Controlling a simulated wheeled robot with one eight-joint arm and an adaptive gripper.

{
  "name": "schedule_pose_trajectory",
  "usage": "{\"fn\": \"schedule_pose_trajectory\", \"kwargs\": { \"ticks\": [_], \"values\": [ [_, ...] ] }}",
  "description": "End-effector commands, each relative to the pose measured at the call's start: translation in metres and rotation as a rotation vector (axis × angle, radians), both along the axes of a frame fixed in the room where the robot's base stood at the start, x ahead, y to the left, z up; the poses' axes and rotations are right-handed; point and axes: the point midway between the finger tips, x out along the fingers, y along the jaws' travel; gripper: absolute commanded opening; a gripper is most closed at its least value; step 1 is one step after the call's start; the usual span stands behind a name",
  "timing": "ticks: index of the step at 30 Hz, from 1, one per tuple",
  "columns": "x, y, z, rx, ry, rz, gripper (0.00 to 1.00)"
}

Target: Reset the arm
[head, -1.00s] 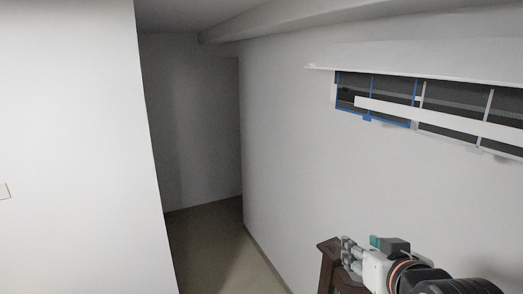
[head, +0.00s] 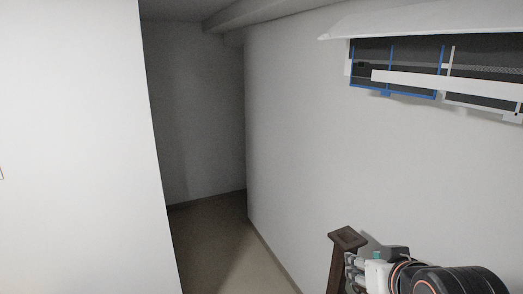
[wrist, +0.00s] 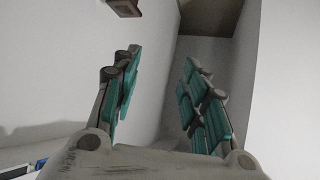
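My gripper (wrist: 160,95) is open and empty in the wrist view. Its two teal-padded fingers stand apart, with only wall and floor showing between them. In the head view my gripper (head: 356,269) is at the lower right, beside the top of a dark wooden post (head: 348,238). I cannot tell whether it touches the post.
A white wall (head: 75,150) fills the left. Between the walls a narrow passage with bare floor (head: 215,240) runs back.

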Motion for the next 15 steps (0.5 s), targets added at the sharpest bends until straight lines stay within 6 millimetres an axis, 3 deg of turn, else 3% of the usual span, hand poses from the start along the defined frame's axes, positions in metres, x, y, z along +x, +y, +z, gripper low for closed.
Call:
{"fn": "schedule_pose_trajectory", "kwargs": {
  "ticks": [1, 15],
  "values": [
    [-0.002, 0.000, -0.029, 0.001, 0.011, 0.001, 0.40],
    [-0.024, 0.003, -0.178, 0.004, 0.127, 0.005, 0.40]
  ]
}}
